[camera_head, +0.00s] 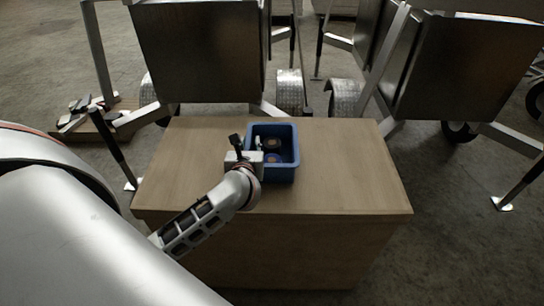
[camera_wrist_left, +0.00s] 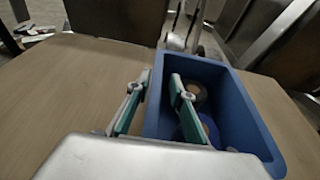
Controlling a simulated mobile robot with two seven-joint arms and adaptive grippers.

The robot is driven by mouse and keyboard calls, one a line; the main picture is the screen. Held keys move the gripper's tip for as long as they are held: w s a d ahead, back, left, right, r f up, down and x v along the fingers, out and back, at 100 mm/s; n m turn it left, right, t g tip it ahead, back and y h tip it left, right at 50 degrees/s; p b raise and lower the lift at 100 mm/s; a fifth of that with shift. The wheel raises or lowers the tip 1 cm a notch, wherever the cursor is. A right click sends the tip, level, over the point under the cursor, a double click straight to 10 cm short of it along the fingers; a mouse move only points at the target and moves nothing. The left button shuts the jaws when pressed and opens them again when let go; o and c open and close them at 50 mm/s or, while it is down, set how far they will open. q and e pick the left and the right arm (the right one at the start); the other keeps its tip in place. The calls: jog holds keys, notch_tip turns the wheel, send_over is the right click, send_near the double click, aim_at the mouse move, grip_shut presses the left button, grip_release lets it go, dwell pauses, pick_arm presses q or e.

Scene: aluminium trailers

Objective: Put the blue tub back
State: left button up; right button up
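The blue tub (camera_head: 284,174) stands upright on a wooden box-shaped table, near the middle of its top. It also shows in the left wrist view (camera_wrist_left: 246,118). At least two round pieces with tan centres (camera_head: 272,143) lie inside it. My left gripper (camera_head: 248,143) is at the tub's left wall, one finger outside and one inside. In the left wrist view its fingers (camera_wrist_left: 158,105) are apart, with the wall's rim between them; a gap shows, and I cannot tell whether either finger touches. My right gripper is not in view.
The wooden tabletop (camera_head: 340,165) is bare around the tub. Aluminium trailers (camera_head: 200,50) (camera_head: 465,70) stand close behind the table, with wheels and drawbars near its back edge. A low wooden board with parts (camera_head: 85,118) lies on the floor at left.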

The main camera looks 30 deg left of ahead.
pick_arm(q)
grip_shut()
jog(key=shift+r, duration=0.1)
jog(key=shift+r, duration=0.15)
